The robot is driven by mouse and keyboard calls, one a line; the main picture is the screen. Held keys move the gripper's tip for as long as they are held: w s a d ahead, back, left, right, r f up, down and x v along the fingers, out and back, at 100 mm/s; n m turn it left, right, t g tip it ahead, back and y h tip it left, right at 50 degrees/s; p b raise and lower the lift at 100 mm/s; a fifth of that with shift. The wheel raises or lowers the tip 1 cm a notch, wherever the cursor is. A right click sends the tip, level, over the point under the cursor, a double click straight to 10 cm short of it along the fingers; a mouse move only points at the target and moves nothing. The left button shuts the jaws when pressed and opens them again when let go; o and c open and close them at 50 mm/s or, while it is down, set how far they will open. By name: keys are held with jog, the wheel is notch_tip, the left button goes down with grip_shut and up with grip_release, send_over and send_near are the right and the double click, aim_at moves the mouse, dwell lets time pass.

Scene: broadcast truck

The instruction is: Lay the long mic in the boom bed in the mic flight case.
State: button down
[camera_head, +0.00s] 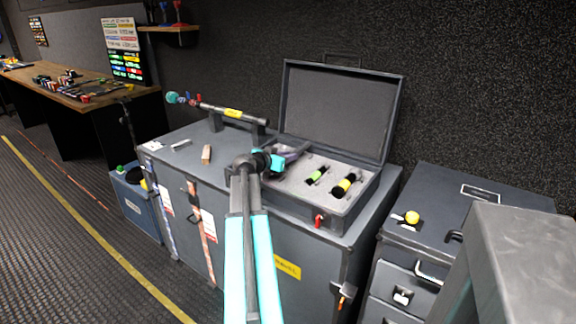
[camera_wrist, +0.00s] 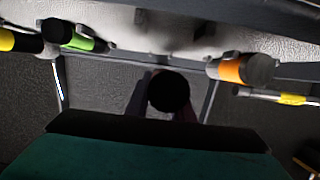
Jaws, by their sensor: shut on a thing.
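The mic flight case (camera_head: 318,212) stands open on a large grey trunk, its lid raised at the back. Its grey foam holds a green-banded mic (camera_head: 316,175) and a yellow-banded mic (camera_head: 346,184). My gripper (camera_head: 289,154) is over the left part of the case, shut on a dark thing that seems to be the long mic. In the wrist view its round black end (camera_wrist: 168,92) faces the camera and hides most of its length. An orange-banded mic (camera_wrist: 232,69) shows there too. I cannot make out the boom bed; my gripper covers that side of the foam.
A small wooden block (camera_head: 206,154) lies on the trunk top. The raised lid (camera_head: 340,110) bounds the back. A drawer cabinet (camera_head: 470,200) stands at the right.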

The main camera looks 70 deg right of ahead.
jog(key=shift+f, duration=1.75)
jog(key=shift+f, duration=0.1)
jog(key=c, duration=1.5)
grip_release()
jog(key=shift+c, duration=0.2)
jog(key=v, duration=1.2)
jog(key=shift+s+b, duration=0.1)
jog(key=shift+b, duration=0.25)
jog(key=shift+r, duration=0.3)
